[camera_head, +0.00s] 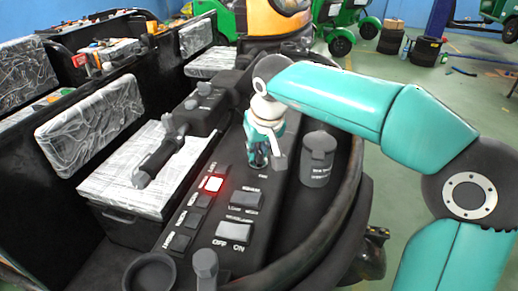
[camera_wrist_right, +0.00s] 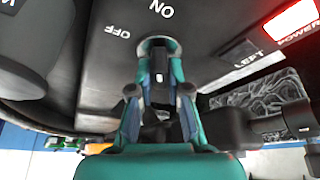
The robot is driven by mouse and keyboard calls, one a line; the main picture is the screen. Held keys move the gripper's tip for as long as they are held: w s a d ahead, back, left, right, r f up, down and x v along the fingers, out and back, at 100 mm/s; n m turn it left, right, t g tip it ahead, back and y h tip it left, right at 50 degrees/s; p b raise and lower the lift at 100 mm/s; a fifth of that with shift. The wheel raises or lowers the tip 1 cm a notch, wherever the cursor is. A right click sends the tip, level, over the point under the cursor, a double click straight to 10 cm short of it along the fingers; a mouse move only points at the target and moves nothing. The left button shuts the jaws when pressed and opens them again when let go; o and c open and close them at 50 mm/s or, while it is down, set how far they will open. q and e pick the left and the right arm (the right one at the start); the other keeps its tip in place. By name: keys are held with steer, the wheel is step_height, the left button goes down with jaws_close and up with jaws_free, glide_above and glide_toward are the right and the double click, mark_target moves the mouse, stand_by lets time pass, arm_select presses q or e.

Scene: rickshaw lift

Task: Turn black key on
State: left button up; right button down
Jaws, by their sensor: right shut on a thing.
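My right gripper (camera_head: 263,155) reaches down from the right onto the black console panel (camera_head: 254,222). In the wrist view its two teal fingers (camera_wrist_right: 159,50) close around the small black key (camera_wrist_right: 159,66), which stands at the panel surface. The white ON mark is straight above the key in that view and the OFF mark is up and to its left. The key's exact angle is hard to tell. In the head view the gripper hides the key. My left gripper is not in view.
A lit red power button (camera_head: 213,184) and several dark switches lie left of the gripper. A black cylindrical holder (camera_head: 317,158) stands close on the right. A lever (camera_head: 160,158) and plastic-wrapped seats are at the left. A thick black rim borders the panel's right side.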

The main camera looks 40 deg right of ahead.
steer(key=shift+r+m, duration=0.1)
steer(key=shift+m, duration=0.4)
steer(key=c, duration=1.1)
jaws_free()
steer(key=v, duration=1.1)
steer(key=shift+s+a+r, duration=0.15)
steer(key=shift+a+r, duration=0.1)
steer(key=shift+r, duration=0.1)
